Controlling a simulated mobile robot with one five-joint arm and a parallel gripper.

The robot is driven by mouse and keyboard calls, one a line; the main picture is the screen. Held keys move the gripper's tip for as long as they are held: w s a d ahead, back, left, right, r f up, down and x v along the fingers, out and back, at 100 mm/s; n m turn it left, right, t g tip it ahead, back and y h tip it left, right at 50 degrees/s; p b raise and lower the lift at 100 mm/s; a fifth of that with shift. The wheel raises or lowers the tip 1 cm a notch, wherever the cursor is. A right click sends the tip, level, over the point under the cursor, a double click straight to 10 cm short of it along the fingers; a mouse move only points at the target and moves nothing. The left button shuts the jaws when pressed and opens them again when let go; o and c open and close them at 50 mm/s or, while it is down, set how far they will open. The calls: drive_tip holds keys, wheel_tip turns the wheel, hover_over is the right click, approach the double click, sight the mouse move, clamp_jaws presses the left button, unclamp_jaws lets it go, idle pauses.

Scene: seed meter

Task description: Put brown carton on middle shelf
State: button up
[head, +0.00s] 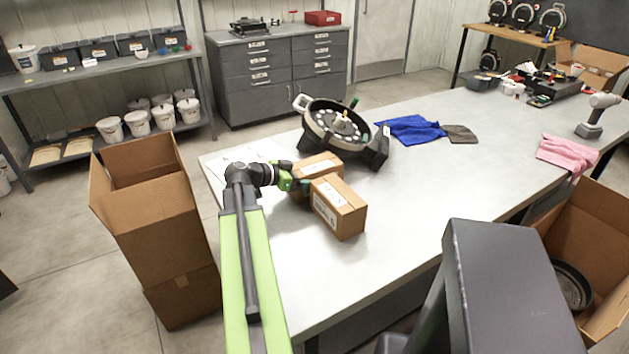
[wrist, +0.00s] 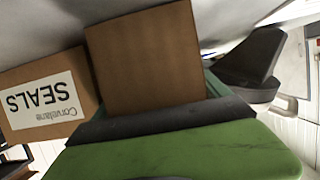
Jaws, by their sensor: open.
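Two brown cartons sit close together on the grey workbench (head: 410,190). The rear brown carton (head: 318,163) is partly hidden by the front brown carton (head: 341,210), which has white labels. My gripper (head: 300,184) is open beside them, at their left. In the wrist view a plain brown carton face (wrist: 150,55) stands right beyond my green finger (wrist: 180,155); contact cannot be told. Left of it is a carton with an upside-down "SEALS" label (wrist: 42,100). A shelving unit at the left shows an upper shelf (head: 105,68) and a lower shelf (head: 85,148).
A black seed-meter disc housing (head: 340,125) stands behind the cartons. A blue cloth (head: 412,129) and a pink cloth (head: 568,152) lie on the bench. Tall open boxes (head: 155,225) stand left of the bench. Bins and buckets occupy much of the shelving. The bench right of the cartons is clear.

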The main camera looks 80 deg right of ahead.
drive_tip(key=c, duration=1.8)
drive_tip(key=shift+o, duration=0.2)
drive_tip(key=shift+r, duration=0.1)
drive_tip(key=shift+r, duration=0.1)
wheel_tip(320, 180, up, 18)
drive_tip(key=p, duration=1.8)
